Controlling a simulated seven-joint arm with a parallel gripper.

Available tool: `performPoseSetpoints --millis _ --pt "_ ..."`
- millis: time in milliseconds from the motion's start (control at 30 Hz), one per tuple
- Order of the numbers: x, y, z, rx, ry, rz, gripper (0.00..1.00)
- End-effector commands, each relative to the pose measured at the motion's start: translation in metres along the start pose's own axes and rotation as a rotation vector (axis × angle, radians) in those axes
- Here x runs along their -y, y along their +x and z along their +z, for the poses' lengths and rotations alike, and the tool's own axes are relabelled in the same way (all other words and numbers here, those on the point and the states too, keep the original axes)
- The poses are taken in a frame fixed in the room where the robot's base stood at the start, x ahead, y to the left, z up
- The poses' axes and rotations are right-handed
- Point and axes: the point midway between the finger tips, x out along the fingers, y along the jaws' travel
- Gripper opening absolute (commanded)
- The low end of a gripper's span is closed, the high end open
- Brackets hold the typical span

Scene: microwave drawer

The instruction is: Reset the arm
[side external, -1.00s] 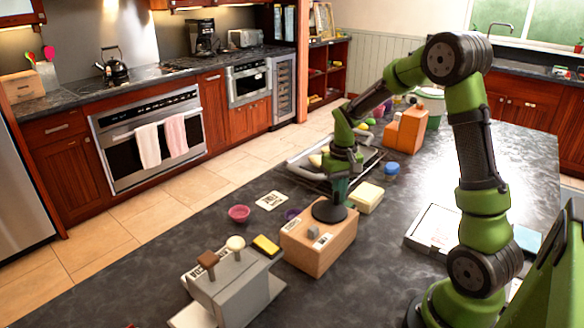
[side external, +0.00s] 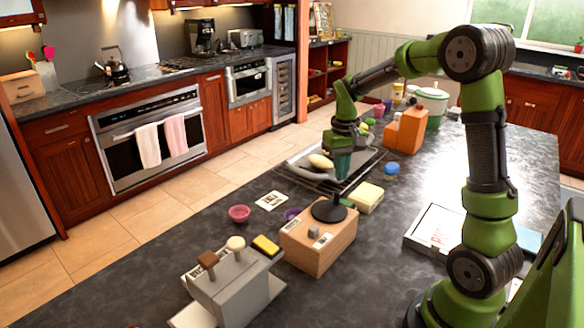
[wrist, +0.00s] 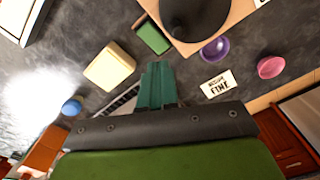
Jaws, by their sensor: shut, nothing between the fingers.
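My gripper (side external: 342,166) is on the green arm, pointing down above the counter in the side view. It hangs over the near edge of the metal tray (side external: 300,172), behind the wooden block with a black round top. In the wrist view my gripper's green fingers (wrist: 158,84) are together and hold nothing. The wooden block (side external: 318,240) stands apart from the fingers. Its black top (wrist: 193,14) also shows at the top of the wrist view.
A yellow block (side external: 366,198), a blue round item (side external: 391,168), an orange holder (side external: 405,132), a pink bowl (side external: 239,213) and a grey lever box (side external: 234,287) stand around on the dark counter (side external: 460,155).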

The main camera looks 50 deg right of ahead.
Motion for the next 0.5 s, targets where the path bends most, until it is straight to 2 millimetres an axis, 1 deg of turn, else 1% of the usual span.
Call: performPoseSetpoints --millis 67,200,467,500 --pt "0.0001 -0.0042 0.0 -0.001 0.001 0.0 0.0" --pt "0.0 -0.0059 0.0002 0.0 0.0 0.0 0.0" --pt "0.0004 -0.0049 -0.0012 -0.008 0.015 -0.001 0.0" --pt "0.0014 0.0005 0.0025 -0.003 0.029 -0.007 0.0"
